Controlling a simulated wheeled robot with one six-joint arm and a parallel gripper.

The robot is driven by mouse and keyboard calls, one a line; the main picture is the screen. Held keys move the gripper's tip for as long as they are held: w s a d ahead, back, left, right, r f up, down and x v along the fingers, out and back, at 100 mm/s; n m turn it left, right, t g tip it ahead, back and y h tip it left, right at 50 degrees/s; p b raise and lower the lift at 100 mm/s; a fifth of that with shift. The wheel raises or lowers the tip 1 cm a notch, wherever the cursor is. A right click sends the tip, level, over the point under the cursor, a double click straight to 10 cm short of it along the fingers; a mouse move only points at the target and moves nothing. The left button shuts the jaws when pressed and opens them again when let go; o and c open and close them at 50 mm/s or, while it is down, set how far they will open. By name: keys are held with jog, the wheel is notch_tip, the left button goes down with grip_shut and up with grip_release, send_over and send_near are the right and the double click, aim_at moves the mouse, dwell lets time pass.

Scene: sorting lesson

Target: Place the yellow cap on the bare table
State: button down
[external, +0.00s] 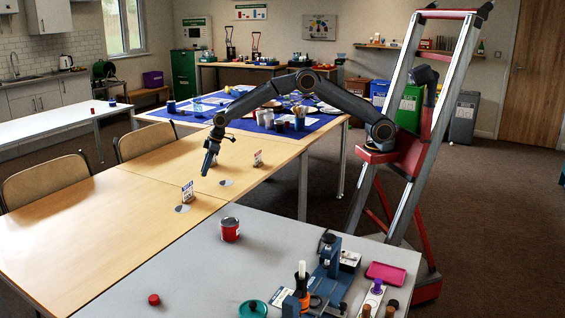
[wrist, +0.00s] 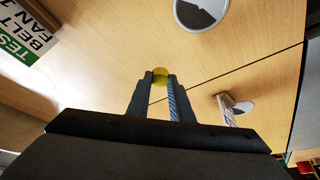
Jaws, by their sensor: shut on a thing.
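The yellow cap (wrist: 160,72) is a small round piece between my fingertips in the wrist view. My gripper (wrist: 160,86) is shut on it. Below it is the bare wood-topped table (wrist: 115,45), and the gap between cap and table cannot be judged there. In the external view my gripper (external: 206,172) points down over the wooden table (external: 90,225), near its middle seam. I cannot make out the cap in the external view.
Grey discs lie on the wood, one left (external: 182,208) and one right (external: 225,183), with small standing cards (external: 187,191) nearby. The wooden top's left part is clear.

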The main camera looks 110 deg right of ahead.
jog(key=shift+f, duration=1.6)
jog(key=shift+f, duration=0.15)
jog(key=c, duration=1.6)
grip_release()
jog(key=shift+r, duration=0.45)
jog(key=v, duration=1)
jog(key=s+a+g, duration=0.1)
jog(key=s+a, duration=0.3)
jog(key=s, duration=1.2)
jog(key=s+a+f+m+g, duration=0.1)
jog(key=s+a, duration=0.3)
jog(key=s, duration=1.2)
jog(key=s+a+f+m+g, duration=0.1)
jog(key=s+a, duration=0.4)
jog(key=s, duration=1.1)
jog(key=shift+s+a+g, duration=0.1)
jog(key=shift+s+g, duration=0.05)
jog(key=shift+g, duration=0.55)
